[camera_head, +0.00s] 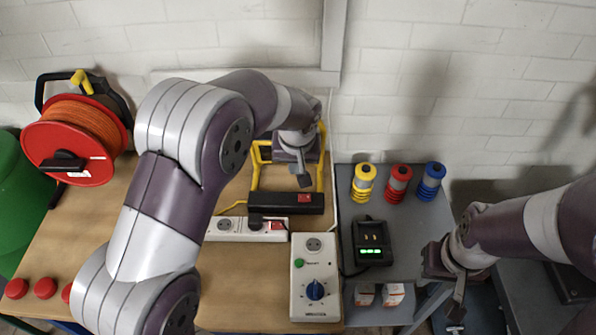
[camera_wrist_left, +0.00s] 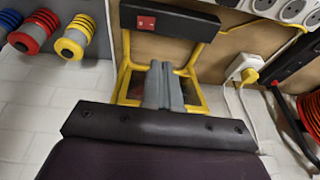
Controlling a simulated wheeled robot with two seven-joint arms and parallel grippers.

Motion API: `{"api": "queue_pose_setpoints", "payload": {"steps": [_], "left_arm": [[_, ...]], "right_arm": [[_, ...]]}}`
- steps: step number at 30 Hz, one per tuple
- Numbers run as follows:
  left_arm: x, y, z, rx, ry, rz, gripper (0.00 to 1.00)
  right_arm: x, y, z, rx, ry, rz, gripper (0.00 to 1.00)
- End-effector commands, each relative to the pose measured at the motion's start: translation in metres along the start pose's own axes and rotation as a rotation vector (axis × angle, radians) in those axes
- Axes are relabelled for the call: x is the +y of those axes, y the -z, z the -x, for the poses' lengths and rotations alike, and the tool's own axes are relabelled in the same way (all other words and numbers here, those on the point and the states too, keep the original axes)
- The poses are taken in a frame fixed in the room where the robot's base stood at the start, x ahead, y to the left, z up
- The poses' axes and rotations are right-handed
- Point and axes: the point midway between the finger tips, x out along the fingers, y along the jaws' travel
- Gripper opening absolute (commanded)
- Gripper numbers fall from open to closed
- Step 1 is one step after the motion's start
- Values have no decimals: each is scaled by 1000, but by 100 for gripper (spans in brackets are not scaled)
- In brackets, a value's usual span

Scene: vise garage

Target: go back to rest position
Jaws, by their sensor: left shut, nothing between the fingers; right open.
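My left gripper (camera_head: 304,180) is at the far side of the wooden bench, with its arm reaching across it. Its fingers are closed together and empty in the left wrist view (camera_wrist_left: 165,85). They are above a yellow-framed stand with a black bar and red switch (camera_head: 285,203), also seen in the left wrist view (camera_wrist_left: 170,20); I cannot tell if they touch it. My right gripper (camera_head: 450,285) is open and empty beside the right edge of the grey surface, pointing down.
A power strip (camera_head: 230,228), control box with blue knob (camera_head: 316,300) and black charger (camera_head: 371,240) stand nearby. Yellow (camera_head: 363,183), red (camera_head: 398,183) and blue (camera_head: 431,181) cylinders stand at the back right. An orange cable reel (camera_head: 80,135) and red caps (camera_head: 44,288) are left.

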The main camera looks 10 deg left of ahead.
Motion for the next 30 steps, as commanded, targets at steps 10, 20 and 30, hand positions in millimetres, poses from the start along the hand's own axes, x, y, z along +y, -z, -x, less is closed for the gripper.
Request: {"api": "queue_pose_setpoints", "payload": {"steps": [10,20,30], "left_arm": [[0,0,1,-1,0,0,0],[-5,-39,-9,-58,-31,-192,0],[-84,-183,29,-183,-92,-259,0]], "right_arm": [[0,0,0,0,0,0,43],[0,0,0,0,0,0,43],[0,0,0,0,0,0,43]]}}
